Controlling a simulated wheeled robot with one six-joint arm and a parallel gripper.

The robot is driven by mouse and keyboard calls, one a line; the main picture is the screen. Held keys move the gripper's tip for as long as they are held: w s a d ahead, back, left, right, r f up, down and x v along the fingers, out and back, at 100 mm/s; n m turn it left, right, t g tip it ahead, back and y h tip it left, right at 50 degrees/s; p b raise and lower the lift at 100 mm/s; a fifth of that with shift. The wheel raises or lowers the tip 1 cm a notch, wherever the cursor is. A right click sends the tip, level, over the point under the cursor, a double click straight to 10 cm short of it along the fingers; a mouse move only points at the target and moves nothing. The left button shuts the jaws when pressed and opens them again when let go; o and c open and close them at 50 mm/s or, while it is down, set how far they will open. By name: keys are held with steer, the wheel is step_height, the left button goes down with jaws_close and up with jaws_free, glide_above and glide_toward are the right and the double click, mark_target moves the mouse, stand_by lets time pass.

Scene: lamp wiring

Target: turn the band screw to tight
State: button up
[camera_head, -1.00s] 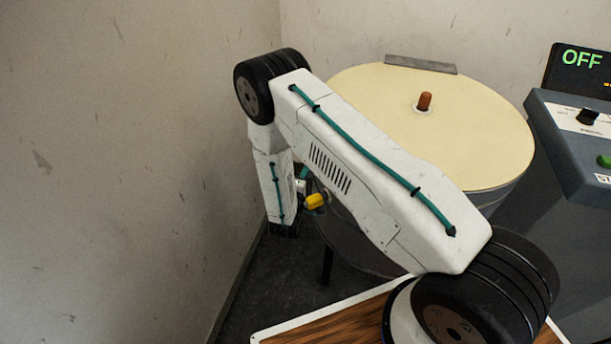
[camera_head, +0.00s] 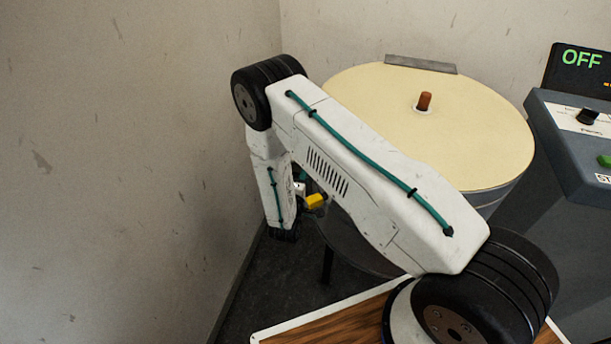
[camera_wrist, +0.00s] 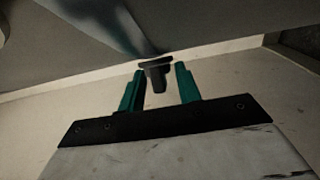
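In the wrist view a small dark T-shaped piece (camera_wrist: 156,74), which looks like the band screw, shows between and just past the tips of my gripper (camera_wrist: 160,72). The two teal fingers stand apart, with a gap beside the piece's stem. I cannot tell whether either finger touches its crossbar. In the head view my arm hides the screw and most of the gripper. The drum (camera_head: 465,140) has a cream top and a grey side. A small yellow block (camera_head: 316,201) shows beside my forearm; I cannot tell what it belongs to.
A brown peg (camera_head: 424,101) stands on the drum top, and a grey strip (camera_head: 421,64) lies at its back edge. A grey console (camera_head: 575,145) reading OFF stands at the right. The wall at the left is close to my arm.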

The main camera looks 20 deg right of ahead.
steer(key=v, duration=0.7)
stand_by(0.3)
